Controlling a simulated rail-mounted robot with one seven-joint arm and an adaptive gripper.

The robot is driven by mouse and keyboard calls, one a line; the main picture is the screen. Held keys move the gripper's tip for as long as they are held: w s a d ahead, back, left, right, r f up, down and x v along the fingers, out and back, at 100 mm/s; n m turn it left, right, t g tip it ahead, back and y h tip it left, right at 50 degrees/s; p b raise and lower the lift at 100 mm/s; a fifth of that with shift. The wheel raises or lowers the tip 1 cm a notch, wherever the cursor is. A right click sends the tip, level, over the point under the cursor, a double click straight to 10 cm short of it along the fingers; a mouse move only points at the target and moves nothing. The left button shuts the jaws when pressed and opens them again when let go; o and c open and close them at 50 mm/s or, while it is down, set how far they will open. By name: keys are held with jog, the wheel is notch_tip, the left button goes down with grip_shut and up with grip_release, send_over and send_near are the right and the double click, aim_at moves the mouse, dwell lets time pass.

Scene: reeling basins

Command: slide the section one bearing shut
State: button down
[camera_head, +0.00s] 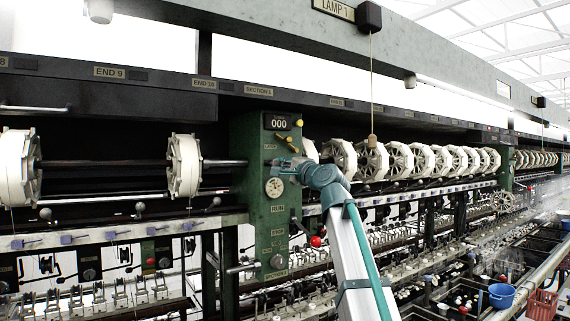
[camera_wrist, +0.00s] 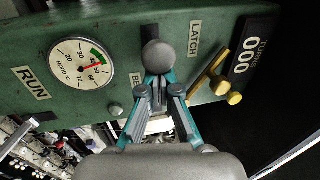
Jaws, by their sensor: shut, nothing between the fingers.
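The green section one post (camera_head: 250,200) stands mid-view in the head view, its face also filling the wrist view (camera_wrist: 120,35). A grey ball knob (camera_wrist: 158,56) stands out from this face beside a partly hidden label starting "BE" (camera_wrist: 136,82). My gripper (camera_wrist: 158,84) is shut and empty, its fingertips just at the knob; I cannot tell if they touch it. In the head view my gripper (camera_head: 279,166) is against the post's right side, below the yellow latch handle (camera_head: 287,142). The bearing itself is mostly hidden, so its position is unclear.
The post carries a counter reading 000 (camera_head: 279,123) and a round gauge (camera_head: 274,188). Brass-coloured latch parts (camera_wrist: 212,78) lie close right of my fingers in the wrist view. White reels (camera_head: 184,165) flank the post. A red-knobbed lever (camera_head: 315,241) is below my wrist.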

dwell(0.6)
jog(key=d+v, duration=0.1)
jog(key=v, duration=1.5)
jog(key=shift+w, duration=0.3)
dwell(0.7)
